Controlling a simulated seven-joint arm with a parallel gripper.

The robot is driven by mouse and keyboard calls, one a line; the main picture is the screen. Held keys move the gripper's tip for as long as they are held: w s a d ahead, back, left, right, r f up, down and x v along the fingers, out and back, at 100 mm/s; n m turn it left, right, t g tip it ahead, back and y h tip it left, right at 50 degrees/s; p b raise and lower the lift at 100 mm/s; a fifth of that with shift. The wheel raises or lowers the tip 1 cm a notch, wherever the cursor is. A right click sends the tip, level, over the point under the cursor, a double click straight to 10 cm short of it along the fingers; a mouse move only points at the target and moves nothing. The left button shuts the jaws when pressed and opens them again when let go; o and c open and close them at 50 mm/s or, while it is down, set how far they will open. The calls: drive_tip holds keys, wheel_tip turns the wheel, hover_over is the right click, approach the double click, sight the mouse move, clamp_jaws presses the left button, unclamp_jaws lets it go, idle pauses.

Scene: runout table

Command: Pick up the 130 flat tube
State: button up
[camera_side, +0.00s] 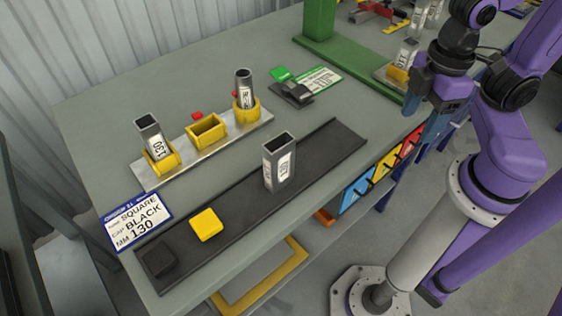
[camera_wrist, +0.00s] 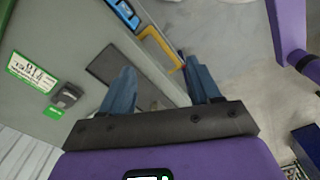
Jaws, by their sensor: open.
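A grey, open-topped tube (camera_side: 150,137) with a label that seems to read 130 stands tilted in a yellow holder at the left of a metal rack (camera_side: 190,150). A second rectangular tube (camera_side: 279,163) stands upright on a long dark strip (camera_side: 325,148); I cannot read its label clearly. A rounder tube (camera_side: 244,88) stands in a yellow ring holder at the rack's right end. My gripper (camera_side: 437,108) is open, off to the right of these tubes and apart from them. In the wrist view its two blue fingers (camera_wrist: 160,68) are spread, and no tube shows clearly between them.
An empty yellow holder (camera_side: 207,131) sits mid-rack. A yellow block (camera_side: 206,225) and a black block (camera_side: 158,260) lie on the strip. A sign (camera_side: 137,221) reads square, black, 130. A green post (camera_side: 318,22) stands at the back. Another tube (camera_side: 407,52) stands behind my gripper.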

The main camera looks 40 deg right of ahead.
wheel_tip(320, 180, up, 9)
drive_tip(key=n, duration=0.5)
hover_over(279, 151)
drive_tip(key=w+d, duration=0.1)
drive_tip(key=d, duration=0.1)
drive_tip(key=shift+w+a+f, duration=0.1)
drive_tip(key=shift+a+f, duration=0.05)
drive_tip(key=shift+f, duration=2.7)
drive_tip(key=shift+w+a+f, duration=0.1)
drive_tip(key=shift+f, duration=2.8)
drive_tip(key=shift+a+f, duration=0.15)
drive_tip(key=shift+f, duration=2.7)
clamp_jaws()
